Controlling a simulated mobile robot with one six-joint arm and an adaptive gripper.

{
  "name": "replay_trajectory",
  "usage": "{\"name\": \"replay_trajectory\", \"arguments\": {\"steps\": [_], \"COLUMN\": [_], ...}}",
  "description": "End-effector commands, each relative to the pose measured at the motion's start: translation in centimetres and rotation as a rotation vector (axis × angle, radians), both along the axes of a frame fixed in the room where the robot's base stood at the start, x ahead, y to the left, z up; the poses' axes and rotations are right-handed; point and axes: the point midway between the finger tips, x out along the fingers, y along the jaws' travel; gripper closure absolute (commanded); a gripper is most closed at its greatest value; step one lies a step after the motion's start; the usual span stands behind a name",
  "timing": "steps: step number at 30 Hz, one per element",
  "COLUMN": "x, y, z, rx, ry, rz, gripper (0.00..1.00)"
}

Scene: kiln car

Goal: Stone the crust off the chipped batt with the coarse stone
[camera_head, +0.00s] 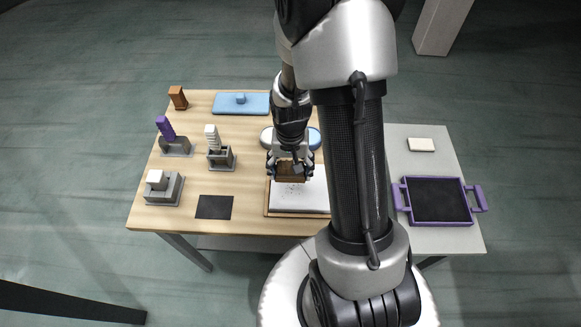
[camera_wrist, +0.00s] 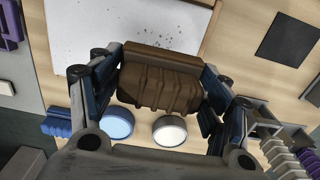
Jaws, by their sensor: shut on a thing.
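My gripper (camera_head: 290,168) is shut on a brown block (camera_head: 291,172), which looks like the coarse stone. In the wrist view the block (camera_wrist: 160,80) sits between both fingers, with a ridged face toward the camera. The white batt (camera_head: 305,198) lies in a thin wooden frame at the front middle of the table. The block is over the batt's far part; I cannot tell whether it touches. In the wrist view dark specks of crust (camera_wrist: 130,18) dot the batt's bare surface (camera_wrist: 75,25). My arm hides the batt's right side in the head view.
A dark mat (camera_head: 214,207) lies left of the batt. A purple-handled tray (camera_head: 408,205) stands right. A blue tray (camera_head: 225,104) is behind.

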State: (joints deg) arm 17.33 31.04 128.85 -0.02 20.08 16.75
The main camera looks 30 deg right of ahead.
Motion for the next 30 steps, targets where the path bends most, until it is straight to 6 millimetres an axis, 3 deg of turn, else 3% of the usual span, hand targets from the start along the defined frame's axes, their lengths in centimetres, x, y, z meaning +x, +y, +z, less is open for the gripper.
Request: {"name": "replay_trajectory", "arguments": {"steps": [16, 30], "x": [0.0, 0.0], "y": [0.0, 0.0], "z": [-4.7, -5.1], "rx": [0.001, -0.001], "ry": [0.001, -0.001], "rz": [0.000, 0.000], "gripper": [0.48, 0.48]}}
